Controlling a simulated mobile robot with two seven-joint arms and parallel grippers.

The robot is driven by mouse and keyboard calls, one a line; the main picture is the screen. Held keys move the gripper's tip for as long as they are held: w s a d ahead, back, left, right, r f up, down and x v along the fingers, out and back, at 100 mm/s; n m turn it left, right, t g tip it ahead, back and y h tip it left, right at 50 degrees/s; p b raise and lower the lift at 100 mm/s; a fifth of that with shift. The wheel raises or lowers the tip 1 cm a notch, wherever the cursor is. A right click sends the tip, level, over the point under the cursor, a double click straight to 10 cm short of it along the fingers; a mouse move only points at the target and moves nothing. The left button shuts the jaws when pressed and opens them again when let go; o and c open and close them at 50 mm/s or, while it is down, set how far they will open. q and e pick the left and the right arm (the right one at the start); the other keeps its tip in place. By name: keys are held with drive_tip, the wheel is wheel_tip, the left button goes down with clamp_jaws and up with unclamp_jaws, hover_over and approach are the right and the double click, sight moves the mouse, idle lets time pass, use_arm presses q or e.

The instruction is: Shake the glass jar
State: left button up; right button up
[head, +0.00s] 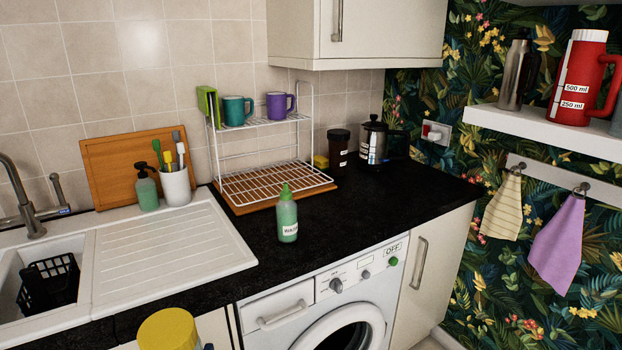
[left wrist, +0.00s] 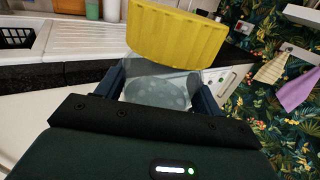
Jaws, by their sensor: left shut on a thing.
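The glass jar (left wrist: 158,88) is clear and has a ribbed yellow lid (left wrist: 177,35). My left gripper (left wrist: 160,92) is shut around the jar's glass body below the lid, one finger on each side. In the head view the yellow lid (head: 168,332) shows at the bottom edge, seen from above and in front of the counter and cupboard. The jar's glass body is mostly out of the head view. I cannot tell what is inside it. My right gripper is in neither view.
The black counter (head: 395,195) lies beyond the jar, with a green bottle (head: 287,220) near its front edge and a wire rack (head: 268,185) behind. A sink (head: 40,285) is at left, a washing machine (head: 340,300) below. A shelf (head: 540,135) is at right.

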use_arm(q)
wheel_tip(320, 180, up, 3)
drive_tip(key=shift+d+r, duration=0.1)
drive_tip(key=shift+d, duration=0.05)
drive_tip(key=f, duration=0.4)
drive_tip(key=shift+a+f, duration=0.2)
drive_tip(key=shift+f, duration=0.2)
drive_tip(key=shift+d+r, duration=0.15)
idle(0.8)
